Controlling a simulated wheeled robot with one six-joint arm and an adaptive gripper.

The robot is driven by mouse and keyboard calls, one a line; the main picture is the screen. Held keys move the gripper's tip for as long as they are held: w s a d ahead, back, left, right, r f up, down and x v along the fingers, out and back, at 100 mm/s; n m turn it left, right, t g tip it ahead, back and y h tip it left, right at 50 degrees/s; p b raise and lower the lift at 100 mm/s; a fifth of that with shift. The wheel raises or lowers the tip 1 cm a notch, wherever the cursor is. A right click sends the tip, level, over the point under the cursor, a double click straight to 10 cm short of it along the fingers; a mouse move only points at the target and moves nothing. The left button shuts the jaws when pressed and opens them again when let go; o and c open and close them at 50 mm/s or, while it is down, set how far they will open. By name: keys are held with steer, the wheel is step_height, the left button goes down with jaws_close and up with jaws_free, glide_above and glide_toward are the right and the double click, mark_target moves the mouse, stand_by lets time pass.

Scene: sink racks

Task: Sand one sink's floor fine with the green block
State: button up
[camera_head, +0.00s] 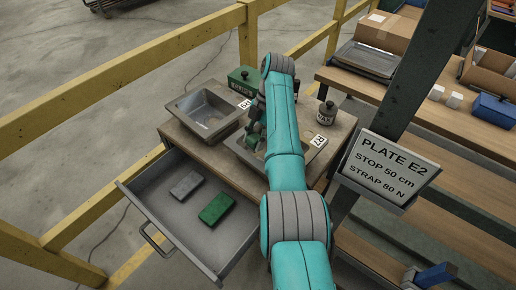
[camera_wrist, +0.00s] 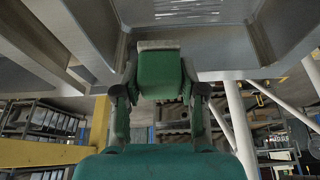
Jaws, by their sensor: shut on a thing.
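A green block (camera_head: 216,208) lies in the open drawer beside a grey block (camera_head: 186,184). The left sink (camera_head: 205,113) stands empty. In the wrist view my gripper (camera_wrist: 159,92) is shut on a green piece (camera_wrist: 159,72) with a pale grey strip at its end. That end is close to a grey metal surface (camera_wrist: 240,35) with light scratch marks; I cannot tell whether they touch.
The drawer (camera_head: 160,215) juts out at the front. A green box (camera_head: 243,80) and a dark bottle (camera_head: 326,113) stand on the wooden top (camera_head: 190,143). A plate sign (camera_head: 390,166) and dark post are at the right. Yellow rails (camera_head: 100,80) run along the left.

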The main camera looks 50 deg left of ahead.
steer(key=shift+w+a+r+m+y, duration=0.2)
steer(key=shift+r+m, duration=0.15)
steer(key=shift+m, duration=0.15)
steer(key=shift+w+a+r+m+y, duration=0.1)
steer(key=shift+r+m+y, duration=0.15)
steer(key=shift+m, duration=0.25)
steer(key=r+m, duration=0.1)
steer(key=m, duration=0.1)
steer(key=r+m+y, duration=0.1)
steer(key=r+m, duration=0.1)
steer(key=r+m+t+y, duration=0.1)
steer(key=r+m, duration=0.1)
steer(key=shift+w+a+m, duration=0.25)
steer(key=shift+a+m, duration=0.05)
steer(key=shift+a, duration=0.05)
step_height(320, 180, up, 7)
steer(key=s+d+m+t+y, duration=0.1)
steer(key=m+t+y, duration=0.15)
steer(key=m, duration=0.65)
steer(key=shift+t+h, duration=0.3)
steer(key=shift+t, duration=0.15)
steer(key=shift+d+f, duration=0.15)
steer(key=shift+f, duration=2.2)
